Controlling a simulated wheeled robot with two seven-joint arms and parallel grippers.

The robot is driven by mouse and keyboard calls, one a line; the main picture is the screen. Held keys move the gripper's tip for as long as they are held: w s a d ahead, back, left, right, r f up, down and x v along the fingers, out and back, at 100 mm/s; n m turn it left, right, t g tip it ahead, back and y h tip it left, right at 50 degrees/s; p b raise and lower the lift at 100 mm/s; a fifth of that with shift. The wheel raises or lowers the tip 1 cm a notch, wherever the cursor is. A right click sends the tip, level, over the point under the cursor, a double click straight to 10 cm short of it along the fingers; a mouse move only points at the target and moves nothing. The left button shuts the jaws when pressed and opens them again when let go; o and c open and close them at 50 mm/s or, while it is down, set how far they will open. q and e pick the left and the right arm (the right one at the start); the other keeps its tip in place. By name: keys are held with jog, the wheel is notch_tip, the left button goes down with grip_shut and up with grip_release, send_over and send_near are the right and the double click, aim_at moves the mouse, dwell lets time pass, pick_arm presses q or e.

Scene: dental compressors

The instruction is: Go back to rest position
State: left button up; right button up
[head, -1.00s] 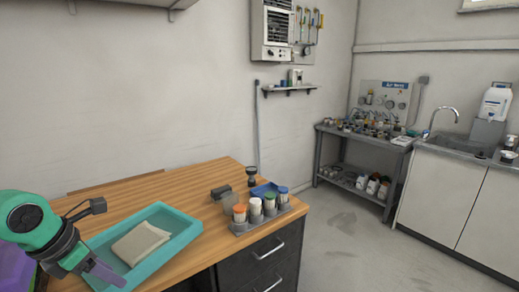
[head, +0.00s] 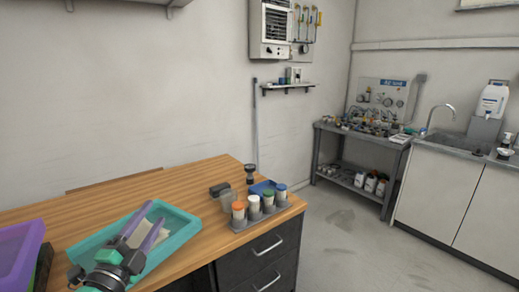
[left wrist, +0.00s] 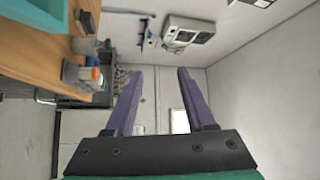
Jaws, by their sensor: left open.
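My left gripper (head: 146,234) shows at the lower left of the head view, in front of the teal tray (head: 187,250) on the wooden table. Its two purple fingers are spread apart. In the left wrist view the same gripper (left wrist: 160,78) is open with nothing between its fingers. A beige folded cloth (head: 133,258) lies in the tray, partly hidden behind the gripper. My right gripper does not show in either view.
The wooden table (head: 110,205) holds a grey rack (head: 262,218) of several bottles with coloured caps. A purple container (head: 18,255) stands at the left edge. A grey shelf unit (head: 352,160) and a sink counter (head: 445,200) stand farther right, with open floor before them.

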pick_arm(q)
jog(key=s+a+f+n+g+y, duration=0.35)
jog(key=f+n, duration=0.25)
jog(key=f, duration=0.4)
jog(key=s+a+f+n+g+y, duration=0.2)
jog(key=s+f+n+g, duration=0.3)
jog(key=f, duration=0.4)
jog(key=s+d+f+n+g+h, duration=0.2)
jog(key=s+d+f+g, duration=0.2)
jog(key=s+f, duration=0.2)
jog(key=s+d+f+n+g+h, duration=0.1)
jog(key=s+d+f+n+g, duration=0.2)
jog(key=s+f, duration=0.35)
notch_tip(320, 180, down, 23)
jog(key=s+m+g, duration=0.1)
jog(key=s+g, duration=0.1)
jog(key=s, duration=0.1)
jog(key=s+a+f+g, duration=0.1)
jog(key=s+a+f, duration=0.2)
jog(key=s+f, duration=1)
jog(key=s, duration=0.3)
jog(key=shift+a+m, duration=0.2)
jog(key=shift+m, duration=0.1)
